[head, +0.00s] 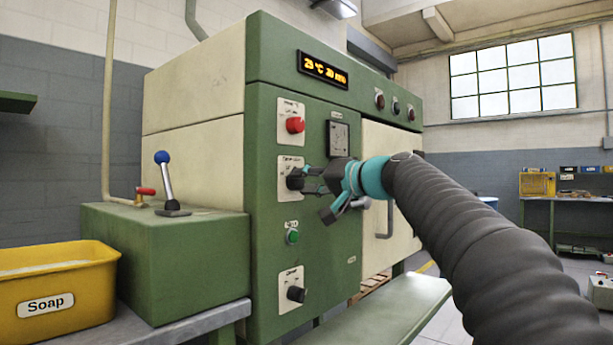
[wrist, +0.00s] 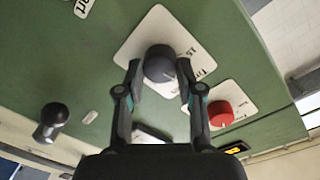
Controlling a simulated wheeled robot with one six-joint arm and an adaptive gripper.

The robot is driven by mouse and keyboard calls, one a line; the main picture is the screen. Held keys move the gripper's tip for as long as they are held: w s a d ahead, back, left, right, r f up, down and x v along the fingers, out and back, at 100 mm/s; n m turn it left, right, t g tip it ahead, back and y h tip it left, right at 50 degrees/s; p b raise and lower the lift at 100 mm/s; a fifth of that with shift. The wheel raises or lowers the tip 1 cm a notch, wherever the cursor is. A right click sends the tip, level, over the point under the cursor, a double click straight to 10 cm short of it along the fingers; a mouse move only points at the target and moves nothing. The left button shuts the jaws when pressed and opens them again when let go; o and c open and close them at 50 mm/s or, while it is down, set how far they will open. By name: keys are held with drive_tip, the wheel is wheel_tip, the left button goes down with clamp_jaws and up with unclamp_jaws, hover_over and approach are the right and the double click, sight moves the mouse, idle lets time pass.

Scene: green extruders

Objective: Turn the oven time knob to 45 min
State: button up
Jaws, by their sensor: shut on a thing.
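The control panel (head: 266,220) is the green front of the oven. My gripper (head: 300,185) is at the middle dark knob (head: 294,183), which sits on a white plate. In the wrist view the round grey knob (wrist: 159,64) lies between my fingertips, and my gripper (wrist: 157,78) is shut on it. The printing on its plate (wrist: 192,35) is only partly visible; the knob's full setting is hard to read. The lit display (head: 323,70) seems to read 23 °C 20 min, slightly blurred.
A red button (head: 295,125) sits above the held knob, a green button (head: 292,237) and another black knob (head: 296,294) below. A lever with a blue ball (head: 165,180) and a yellow soap bin (head: 55,285) stand to the left. The oven door handle (head: 386,220) is to the right.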

drive_tip(key=m+p, duration=0.2)
drive_tip(key=m, duration=0.3)
drive_tip(key=shift+m+p, duration=0.3)
drive_tip(key=shift+p, duration=0.05)
drive_tip(key=shift+g, duration=0.3)
drive_tip(key=o, duration=1.2)
drive_tip(key=shift+c, duration=0.2)
drive_tip(key=v, duration=1.2)
drive_tip(key=shift+f, duration=0.1)
